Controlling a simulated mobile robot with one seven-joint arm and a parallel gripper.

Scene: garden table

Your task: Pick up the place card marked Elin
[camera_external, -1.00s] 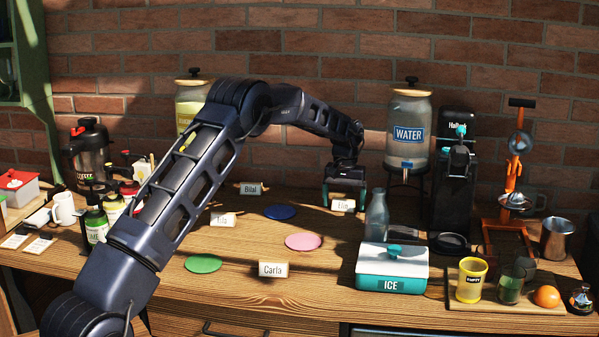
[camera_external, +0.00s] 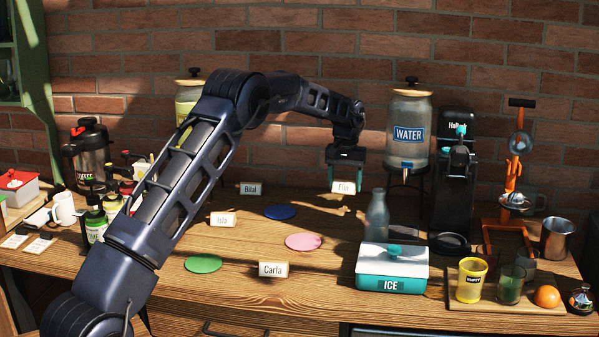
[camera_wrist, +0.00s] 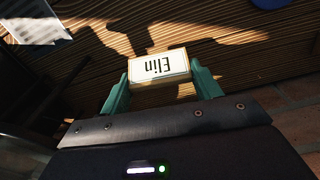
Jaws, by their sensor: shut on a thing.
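The white place card marked Elin (camera_external: 343,187) is between the teal fingers of my gripper (camera_external: 346,181), above the back of the wooden table. In the wrist view the card (camera_wrist: 159,66) shows its name upside down, with one finger against each end. My gripper (camera_wrist: 160,84) is shut on it. The other cards stand on the table: Bilal (camera_external: 251,189) at the back, Isla (camera_external: 223,219) at the left and Carla (camera_external: 273,269) at the front.
Blue (camera_external: 280,212), pink (camera_external: 303,242) and green (camera_external: 203,264) discs lie on the table. A glass bottle (camera_external: 377,215) and the ice box (camera_external: 391,267) are right of my gripper. The water dispenser (camera_external: 408,130) stands behind, near the brick wall.

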